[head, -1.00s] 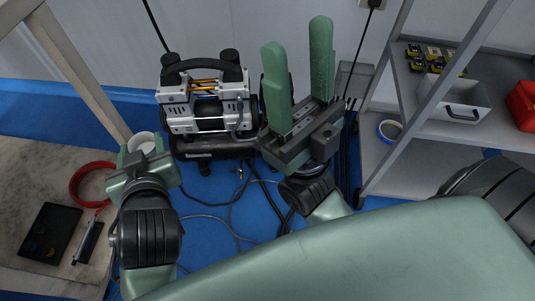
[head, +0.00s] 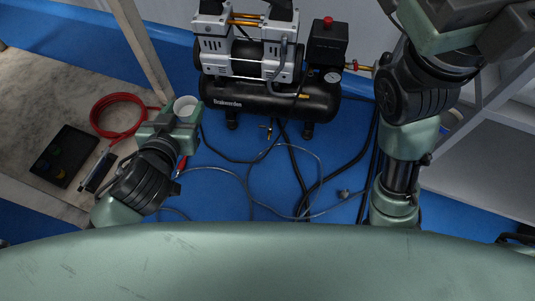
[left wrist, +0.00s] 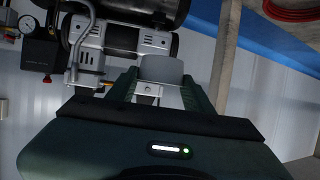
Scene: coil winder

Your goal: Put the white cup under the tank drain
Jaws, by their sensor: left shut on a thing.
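The white cup (head: 186,104) is in my left gripper (head: 176,119), upright with its open mouth showing, in front of the lower left end of the compressor's black tank (head: 270,98). In the left wrist view the cup (left wrist: 162,70) sits between the two green fingers, shut on it. The tank drain (head: 268,129) looks like a small brass fitting under the tank's middle, to the right of the cup and apart from it. My right gripper (head: 478,22) is only partly in view at the top right; its fingers are cut off.
A red hose coil (head: 118,116) and a black tray (head: 63,156) lie on the bench at left, whose post (head: 142,45) rises near my left gripper. Cables and a clear hose (head: 250,190) lie on the blue floor. A grey shelf (head: 480,165) stands at right.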

